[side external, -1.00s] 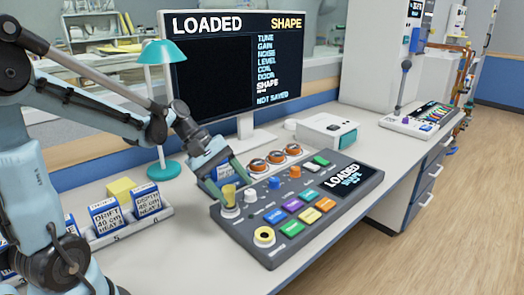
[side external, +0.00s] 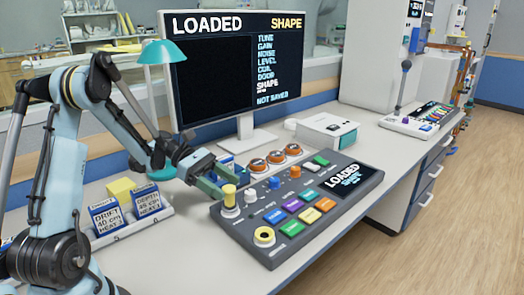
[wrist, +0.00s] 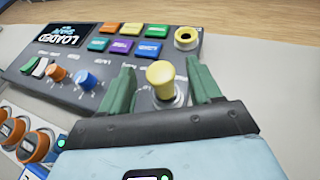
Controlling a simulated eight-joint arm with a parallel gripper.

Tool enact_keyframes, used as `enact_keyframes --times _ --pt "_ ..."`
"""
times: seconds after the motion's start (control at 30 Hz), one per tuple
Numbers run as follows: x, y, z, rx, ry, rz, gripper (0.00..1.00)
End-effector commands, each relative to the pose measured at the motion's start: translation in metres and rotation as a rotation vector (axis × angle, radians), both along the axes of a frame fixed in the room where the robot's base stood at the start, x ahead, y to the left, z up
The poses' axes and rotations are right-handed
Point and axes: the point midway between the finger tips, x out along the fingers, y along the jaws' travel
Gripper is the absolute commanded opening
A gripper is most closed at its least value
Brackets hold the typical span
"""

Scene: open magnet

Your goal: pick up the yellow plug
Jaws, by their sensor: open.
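The yellow plug (side external: 229,192) stands upright in a socket at the near left corner of the dark control panel (side external: 240,237). In the wrist view the yellow plug (wrist: 160,75) has a round head and shows between the two green fingers. My gripper (wrist: 161,84) is open, with one finger on each side of the plug and visible gaps between. In the side view my gripper (side external: 217,189) is low over the panel's left end, close to the plug.
The panel carries coloured buttons, knobs and a yellow-ringed socket (side external: 265,236). Orange-topped jars (side external: 275,157) stand behind it. Blue-labelled cartridges (side external: 105,215) sit in a rack at left. A teal lamp (side external: 163,110) and a monitor (side external: 238,70) stand at the back.

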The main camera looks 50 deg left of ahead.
Motion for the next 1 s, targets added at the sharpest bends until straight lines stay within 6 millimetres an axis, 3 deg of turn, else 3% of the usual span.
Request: enact_keyframes --times 0.2,0.53,0.9,1.0 --pt "0.011 -0.028 -0.012 0.0 -0.001 -0.004 0.63" --pt "0.014 -0.034 -0.015 0.001 0.0 0.0 0.63" --pt "0.014 -0.034 -0.015 0.002 -0.001 -0.001 0.08" --pt "0.014 -0.033 -0.015 0.002 -0.001 -0.001 0.07"
